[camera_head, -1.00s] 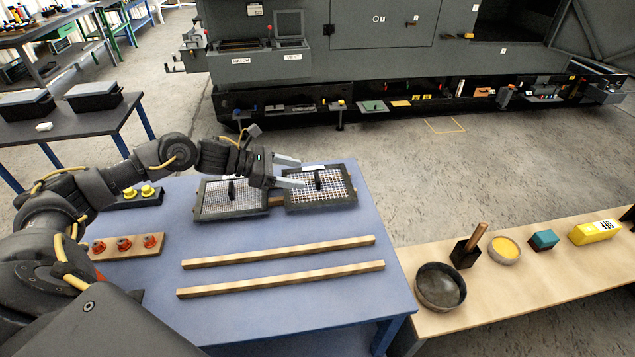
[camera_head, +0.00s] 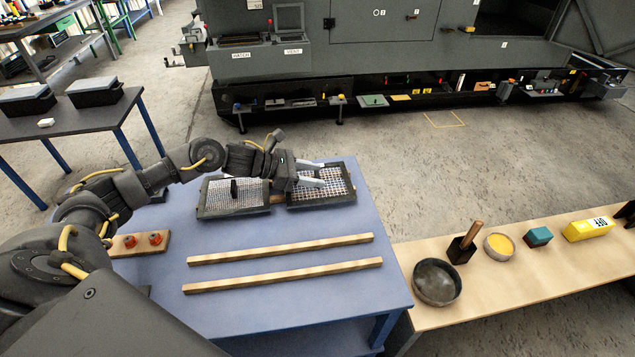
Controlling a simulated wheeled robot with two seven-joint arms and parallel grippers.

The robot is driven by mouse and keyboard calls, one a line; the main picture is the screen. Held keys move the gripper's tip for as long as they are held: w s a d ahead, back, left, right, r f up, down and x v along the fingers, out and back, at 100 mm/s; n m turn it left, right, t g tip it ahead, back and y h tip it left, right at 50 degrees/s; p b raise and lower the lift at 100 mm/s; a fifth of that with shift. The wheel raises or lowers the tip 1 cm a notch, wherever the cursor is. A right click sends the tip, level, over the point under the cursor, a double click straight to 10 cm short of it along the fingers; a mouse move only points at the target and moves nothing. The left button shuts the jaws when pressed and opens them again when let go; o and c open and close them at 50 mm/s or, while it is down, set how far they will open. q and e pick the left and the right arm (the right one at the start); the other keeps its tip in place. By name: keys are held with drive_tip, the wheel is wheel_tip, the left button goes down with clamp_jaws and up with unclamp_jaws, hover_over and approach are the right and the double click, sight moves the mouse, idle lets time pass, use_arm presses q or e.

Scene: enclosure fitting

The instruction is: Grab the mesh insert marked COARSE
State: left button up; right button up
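Two dark-framed mesh inserts lie side by side on the blue table. The left insert (camera_head: 222,207) has a fine mesh and an upright black handle. The right insert (camera_head: 337,188) has a visibly wider mesh; I cannot read a COARSE marking on either. My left gripper (camera_head: 316,174) is over the right insert, its two pale fingers apart and pointing right. The right insert's handle is not clearly visible, as the fingers cover that area. I cannot tell whether they touch it. My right gripper is not in view.
Two wooden strips (camera_head: 280,249) lie across the table in front of the inserts. A wooden block with red knobs (camera_head: 155,239) is at the left, partly behind my arm. A side bench (camera_head: 520,285) at right holds a round pan (camera_head: 437,283) and several small items.

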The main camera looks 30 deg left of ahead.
use_arm(q)
drive_tip(key=c, duration=0.7)
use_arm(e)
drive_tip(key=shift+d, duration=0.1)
use_arm(q)
drive_tip(key=shift+o, duration=0.2)
drive_tip(key=shift+r, duration=0.1)
